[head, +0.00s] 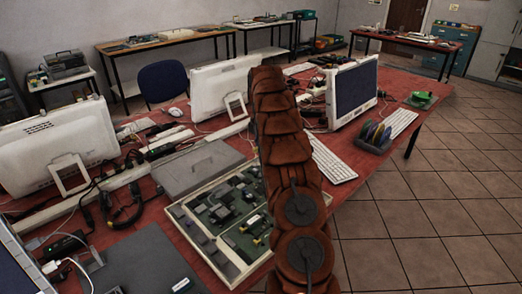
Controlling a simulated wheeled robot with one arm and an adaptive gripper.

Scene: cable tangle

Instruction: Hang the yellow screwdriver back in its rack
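I cannot make out a yellow screwdriver in the head view. I cannot pick out a screwdriver rack for certain either. A small grey holder (373,148) with upright coloured pieces, some yellow and green, stands on the red table near its right edge. What these pieces are is too small to tell. My brown jointed arm rises through the middle of the view and covers part of the table behind it. My gripper does not show.
The red table (150,246) carries white monitors (218,86), a dark-screened monitor (354,92), a white keyboard (331,158), tangled cables and a framed circuit board tray (215,255). A green item (420,99) lies at the far right. Tiled floor (430,200) is clear on the right.

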